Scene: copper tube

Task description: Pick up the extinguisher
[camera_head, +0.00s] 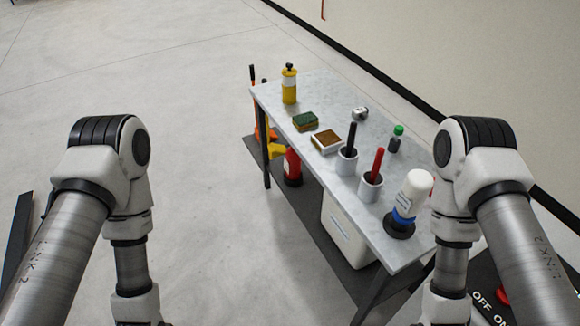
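My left arm hangs down at the left of the view and my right arm at the right, in front of the table's near end. Both grippers are below the picture's bottom edge, so their fingers do not show. Nothing of mine is close to the extinguisher.
The marble-topped table (300,84) carries a yellow bottle (289,87), a sponge (305,121), a brush block (327,138), cups with black and red handles, and a white bottle (414,192). A white bin (343,232) stands below. Floor left of the table is clear.

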